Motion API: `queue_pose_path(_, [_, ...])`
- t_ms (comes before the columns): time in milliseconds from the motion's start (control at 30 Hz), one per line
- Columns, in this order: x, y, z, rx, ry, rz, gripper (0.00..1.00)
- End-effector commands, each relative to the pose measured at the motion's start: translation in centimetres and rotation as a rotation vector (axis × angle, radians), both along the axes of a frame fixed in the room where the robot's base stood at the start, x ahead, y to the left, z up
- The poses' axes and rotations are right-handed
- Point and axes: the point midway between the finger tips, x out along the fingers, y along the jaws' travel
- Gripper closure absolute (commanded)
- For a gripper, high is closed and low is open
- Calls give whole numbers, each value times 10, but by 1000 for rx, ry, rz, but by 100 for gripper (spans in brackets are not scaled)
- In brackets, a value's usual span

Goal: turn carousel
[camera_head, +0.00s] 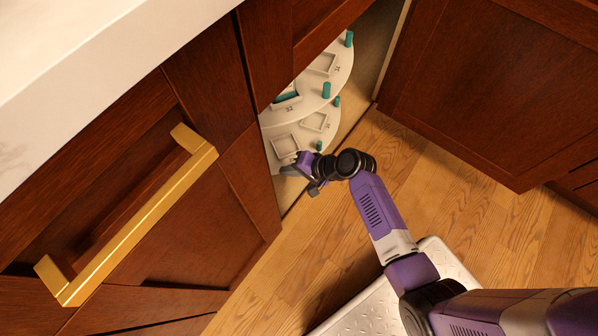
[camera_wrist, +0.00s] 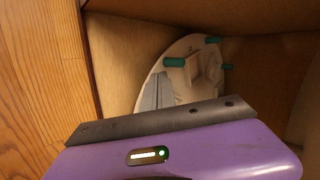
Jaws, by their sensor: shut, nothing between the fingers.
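The carousel (camera_head: 342,72) is a white two-tier turntable inside an open corner cabinet. Its upper tier bears teal pegs, square frames and number labels. The lower tier (camera_head: 275,131) has similar frames and pegs, one peg (camera_head: 319,146) close beside my gripper. My gripper (camera_head: 296,171) is shut and empty at the front edge of the lower tier; I cannot tell whether it touches it. In the wrist view, part of a carousel tier (camera_wrist: 200,44) shows beyond the gripper body, with a teal peg (camera_wrist: 174,62). The cabinet front hides the carousel's left part.
A wooden drawer front with a gold handle (camera_head: 140,225) stands at left, under a white countertop (camera_head: 90,45). A wooden cabinet door (camera_head: 490,85) stands at right. The wood floor (camera_head: 440,190) between them is mostly clear.

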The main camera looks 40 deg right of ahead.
Motion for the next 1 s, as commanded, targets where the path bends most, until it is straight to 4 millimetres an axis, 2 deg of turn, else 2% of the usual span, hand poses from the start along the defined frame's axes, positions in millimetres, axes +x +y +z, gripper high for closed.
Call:
queue_pose_path(33, [7, 4, -12, -1, 0, 2, 100])
queue_pose_path(300, [34, 22, -9, -2, -1, 2, 100])
queue_pose_path(800, [40, 27, -7, -1, 0, 1, 100])
queue_pose_path(1000, [51, 49, -5, -2, 1, 6, 100])
